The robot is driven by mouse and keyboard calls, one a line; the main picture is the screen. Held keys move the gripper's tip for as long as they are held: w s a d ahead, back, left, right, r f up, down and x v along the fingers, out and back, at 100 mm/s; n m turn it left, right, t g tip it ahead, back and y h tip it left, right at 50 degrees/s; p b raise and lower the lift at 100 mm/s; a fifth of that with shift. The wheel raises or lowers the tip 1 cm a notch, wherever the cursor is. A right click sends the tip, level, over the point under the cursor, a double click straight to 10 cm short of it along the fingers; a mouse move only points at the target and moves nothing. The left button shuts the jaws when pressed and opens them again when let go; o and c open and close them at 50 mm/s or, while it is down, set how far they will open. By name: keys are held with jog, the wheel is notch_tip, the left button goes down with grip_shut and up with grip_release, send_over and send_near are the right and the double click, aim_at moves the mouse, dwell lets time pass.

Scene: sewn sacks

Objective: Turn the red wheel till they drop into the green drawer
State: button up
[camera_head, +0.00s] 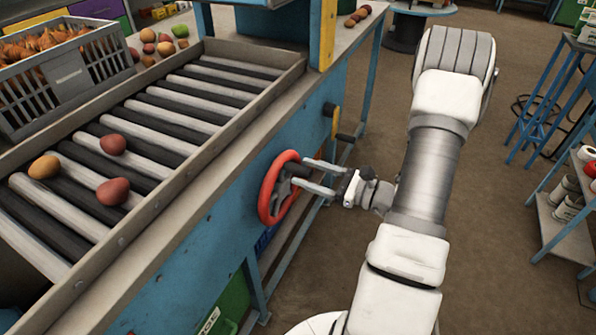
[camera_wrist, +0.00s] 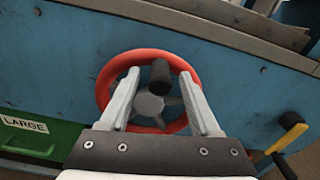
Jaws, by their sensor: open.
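The red wheel (camera_head: 267,190) is on the blue side of the sorting machine; it also shows in the wrist view (camera_wrist: 106,88), with spokes, a grey hub and a dark knob (camera_wrist: 160,76). My gripper (camera_head: 299,171) is open at the wheel's face. In the wrist view its fingertips (camera_wrist: 160,74) stand either side of the knob, apart from it. Two reddish potato-like items (camera_head: 113,191) and a yellowish one (camera_head: 44,167) lie on the rollers (camera_head: 140,125). The green drawer (camera_head: 232,303) is low under the machine; its LARGE label shows in the wrist view (camera_wrist: 24,124).
A grey crate (camera_head: 70,85) of orange-brown produce stands beyond the rollers, with loose produce (camera_head: 150,45) beside it. A yellow lever with a black grip (camera_wrist: 286,140) sits right of the wheel. A blue shelf (camera_head: 560,215) stands far right. Open floor lies between.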

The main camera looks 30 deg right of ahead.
jog(key=shift+x, duration=1.5)
jog(key=shift+c, duration=0.2)
grip_shut()
